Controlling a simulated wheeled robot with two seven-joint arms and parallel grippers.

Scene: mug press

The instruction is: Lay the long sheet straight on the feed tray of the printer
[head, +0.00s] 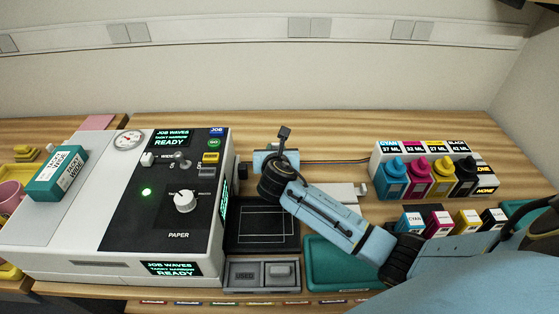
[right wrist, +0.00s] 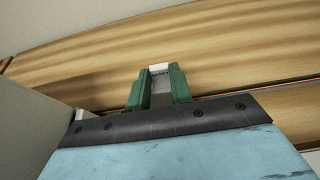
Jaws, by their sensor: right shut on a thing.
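The white printer (head: 60,225) stands at the left, with a black control panel and lit READY displays. A black plate with thin white lines (head: 262,238) lies against its right side; I cannot tell whether it is the feed tray. My right gripper (head: 264,158) is above the table just right of the printer, its fingers hidden in the head view. In the right wrist view its green fingers (right wrist: 158,88) are shut on a narrow grey-white thing (right wrist: 160,70). I cannot tell whether this is the long sheet. No long sheet shows clearly elsewhere. My left gripper is out of view.
A teal box (head: 56,175) lies on the printer. A teal tray (head: 335,264) and a grey two-part holder (head: 262,274) are in front. A pale flat piece (head: 345,191) lies partly behind my arm. Ink bottles (head: 417,177) stand at the right. The back table strip is mostly clear.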

